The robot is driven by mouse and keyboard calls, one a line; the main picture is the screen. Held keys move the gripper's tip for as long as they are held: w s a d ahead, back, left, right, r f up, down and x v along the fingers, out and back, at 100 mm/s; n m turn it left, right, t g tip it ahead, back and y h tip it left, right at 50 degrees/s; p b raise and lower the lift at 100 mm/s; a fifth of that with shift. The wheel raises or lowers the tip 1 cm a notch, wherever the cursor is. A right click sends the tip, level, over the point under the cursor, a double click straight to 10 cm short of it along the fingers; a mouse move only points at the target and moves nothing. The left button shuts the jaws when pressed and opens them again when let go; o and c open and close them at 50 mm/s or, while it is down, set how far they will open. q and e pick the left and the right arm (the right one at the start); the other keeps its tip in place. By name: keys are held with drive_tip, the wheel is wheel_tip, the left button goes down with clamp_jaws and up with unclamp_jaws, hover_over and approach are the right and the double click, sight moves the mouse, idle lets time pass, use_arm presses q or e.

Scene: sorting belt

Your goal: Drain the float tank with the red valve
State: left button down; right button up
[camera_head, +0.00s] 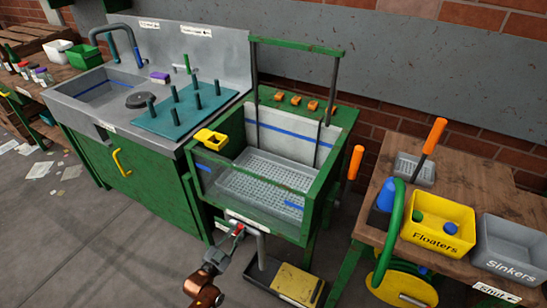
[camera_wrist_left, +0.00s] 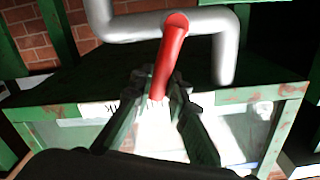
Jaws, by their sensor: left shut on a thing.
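The float tank (camera_head: 318,205) is a green-framed, clear-fronted box in the middle of the head view. A grey perforated tray (camera_head: 262,182) lies inside it, and I cannot tell the water level. The red valve (camera_head: 239,228) is below the tank's front; its red lever (camera_wrist_left: 170,58) shows large in the left wrist view, on a grey pipe (camera_wrist_left: 215,20). My left gripper (camera_head: 233,236) is shut on the lower end of the lever, its fingers (camera_wrist_left: 162,92) on either side. My right gripper is in neither view.
A black tray with a yellow block (camera_head: 297,283) sits on the floor below the tank. A green sink bench (camera_head: 140,165) stands left. A wooden table (camera_head: 480,185) at right holds a yellow Floaters bin (camera_head: 440,236) and a grey Sinkers bin (camera_head: 512,250).

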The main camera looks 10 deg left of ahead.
use_arm(q)
drive_tip(key=shift+w+a+r+n, duration=0.15)
drive_tip(key=shift+a+n, duration=0.35)
drive_tip(key=shift+n, duration=0.4)
drive_tip(key=shift+w+a+n+b, duration=0.15)
drive_tip(key=shift+a+n, duration=0.2)
drive_tip(key=shift+n, duration=0.35)
drive_tip(key=shift+w+a+n+b, duration=0.15)
drive_tip(key=shift+a+n, duration=0.2)
drive_tip(key=shift+n, duration=0.35)
drive_tip(key=c, duration=1.6)
unclamp_jaws()
drive_tip(key=shift+s+r, duration=0.1)
drive_tip(key=p+v, duration=0.3)
drive_tip(key=v, duration=0.4)
drive_tip(key=shift+s+a, duration=0.1)
drive_tip(key=shift+s, duration=0.3)
